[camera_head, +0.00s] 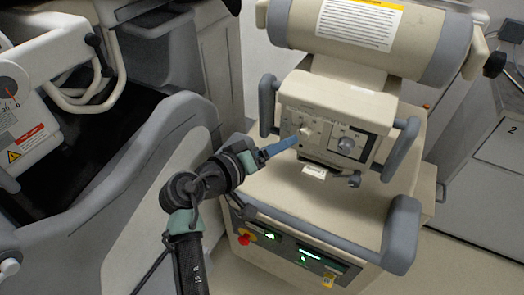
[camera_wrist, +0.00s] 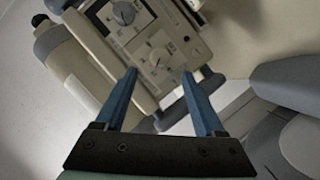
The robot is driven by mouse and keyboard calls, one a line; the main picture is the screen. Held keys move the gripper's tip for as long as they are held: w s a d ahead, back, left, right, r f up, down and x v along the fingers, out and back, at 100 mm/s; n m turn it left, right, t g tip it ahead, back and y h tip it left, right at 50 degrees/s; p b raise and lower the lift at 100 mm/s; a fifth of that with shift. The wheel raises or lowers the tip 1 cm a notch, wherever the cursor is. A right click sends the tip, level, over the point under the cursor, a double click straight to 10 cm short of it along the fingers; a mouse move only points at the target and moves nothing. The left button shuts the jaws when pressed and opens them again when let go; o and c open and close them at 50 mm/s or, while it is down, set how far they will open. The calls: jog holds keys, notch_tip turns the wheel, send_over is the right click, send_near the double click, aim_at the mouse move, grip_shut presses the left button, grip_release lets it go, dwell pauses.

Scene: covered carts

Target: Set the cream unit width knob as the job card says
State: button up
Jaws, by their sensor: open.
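The cream unit (camera_head: 372,112) stands right of centre, its control panel facing me. Its panel carries a pale knob (camera_head: 305,131) on the left and a grey knob (camera_head: 346,145) on the right. The lettering is too small to show which is the width knob. My gripper (camera_head: 295,141) has blue fingers and reaches the panel close to the pale knob. In the wrist view my gripper (camera_wrist: 160,72) is open, with the pale knob (camera_wrist: 160,57) in line between the fingertips; contact cannot be told. The grey knob (camera_wrist: 124,13) lies beyond. A small white card (camera_head: 314,171) under the panel is unreadable.
Grey handles (camera_head: 400,150) flank the panel, and a grey bumper (camera_head: 402,232) stands at the front right. A lower panel (camera_head: 290,252) has green displays and a red knob. A white machine (camera_head: 35,95) with a dial stands at the left. A yellow-headed label (camera_head: 360,22) is on top.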

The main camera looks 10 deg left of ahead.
jog(key=v, duration=0.5)
jog(key=shift+w, duration=0.1)
dwell(0.3)
